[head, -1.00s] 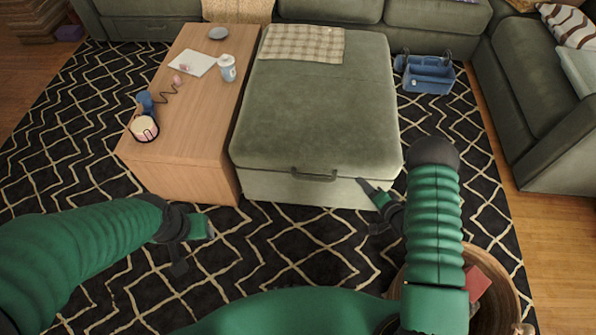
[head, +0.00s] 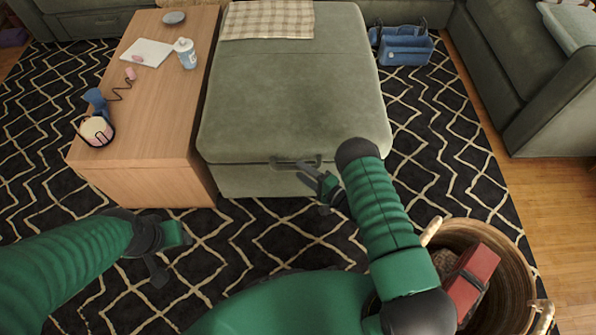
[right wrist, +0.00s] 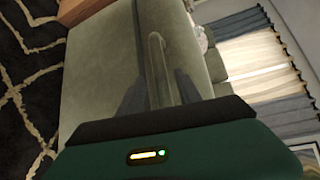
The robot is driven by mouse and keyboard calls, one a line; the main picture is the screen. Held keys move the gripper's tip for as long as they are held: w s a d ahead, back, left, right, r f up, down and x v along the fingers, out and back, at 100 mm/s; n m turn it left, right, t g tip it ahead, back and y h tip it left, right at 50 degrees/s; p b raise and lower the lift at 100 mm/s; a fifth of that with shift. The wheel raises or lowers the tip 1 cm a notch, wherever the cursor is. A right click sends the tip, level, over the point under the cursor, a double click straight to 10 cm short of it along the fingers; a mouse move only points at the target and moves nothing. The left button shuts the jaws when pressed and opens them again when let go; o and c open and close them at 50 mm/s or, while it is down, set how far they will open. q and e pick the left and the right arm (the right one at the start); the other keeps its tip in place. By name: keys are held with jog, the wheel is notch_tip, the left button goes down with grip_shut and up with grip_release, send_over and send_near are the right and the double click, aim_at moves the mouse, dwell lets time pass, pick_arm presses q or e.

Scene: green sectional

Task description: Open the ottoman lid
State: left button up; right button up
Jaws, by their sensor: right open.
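The green ottoman's lid (head: 290,95) is down on its base (head: 245,182), in the middle of the head view. In the right wrist view the handle stands between the two open fingers (right wrist: 158,92). My left gripper (head: 170,255) is low over the rug at the left, away from the ottoman; its jaw opening is unclear.
A wooden table (head: 165,105) with several small items stands close along the ottoman's left side. A checkered blanket (head: 268,20) lies on the lid's far part. A wicker basket (head: 515,270) is at the lower right. A blue caddy (head: 405,48) sits on the rug (head: 460,150).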

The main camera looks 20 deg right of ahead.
jog(key=shift+x, duration=1.3)
jog(key=c, duration=0.9)
jog(key=shift+s+f, duration=0.1)
jog(key=shift+s, duration=0.05)
